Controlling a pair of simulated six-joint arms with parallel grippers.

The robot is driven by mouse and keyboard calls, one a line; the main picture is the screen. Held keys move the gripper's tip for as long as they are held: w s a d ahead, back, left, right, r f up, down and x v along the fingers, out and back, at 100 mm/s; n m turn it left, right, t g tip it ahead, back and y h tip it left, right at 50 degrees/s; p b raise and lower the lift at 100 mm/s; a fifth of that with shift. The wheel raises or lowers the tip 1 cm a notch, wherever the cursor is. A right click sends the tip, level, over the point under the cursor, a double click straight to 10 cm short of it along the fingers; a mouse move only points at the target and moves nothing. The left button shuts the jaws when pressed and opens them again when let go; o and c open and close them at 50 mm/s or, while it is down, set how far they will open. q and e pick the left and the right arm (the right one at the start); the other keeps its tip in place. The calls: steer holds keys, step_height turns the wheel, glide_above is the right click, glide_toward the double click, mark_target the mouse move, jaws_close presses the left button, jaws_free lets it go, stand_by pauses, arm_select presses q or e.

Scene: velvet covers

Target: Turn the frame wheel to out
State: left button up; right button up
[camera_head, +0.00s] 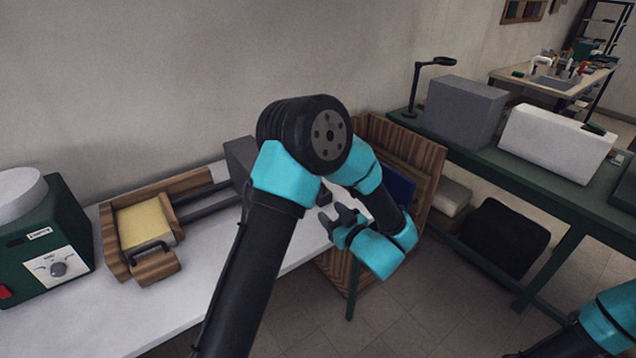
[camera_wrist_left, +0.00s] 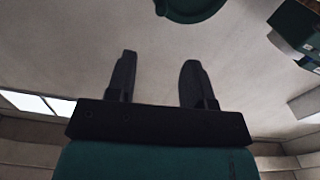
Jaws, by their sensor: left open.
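I cannot make out a part that is clearly the frame wheel. A wooden frame (camera_head: 115,240) with a pale yellow pad (camera_head: 145,224) and a dark handle lies on the white table at left. A green machine (camera_head: 62,225) beside it has a round dial (camera_head: 58,269) on a white panel. My left gripper (camera_head: 338,215) is open and empty, to the right of the frame, near the table's right end. In the left wrist view its two fingers (camera_wrist_left: 156,82) stand apart with nothing between them. My right gripper is out of view.
A wooden cabinet (camera_head: 425,155) with a blue panel inside stands behind my left arm. A green bench (camera_head: 480,150) at right bears a grey box (camera_head: 465,110), a white box (camera_head: 555,142) and a lamp (camera_head: 412,90). The front of the white table (camera_head: 150,310) is clear.

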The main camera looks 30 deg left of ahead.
arm_select(q)
steer(key=shift+a, duration=0.15)
steer(key=x, duration=1.7)
steer(key=shift+a+r, duration=0.1)
steer(key=shift+a, duration=0.1)
steer(key=shift+c, duration=0.5)
jaws_close()
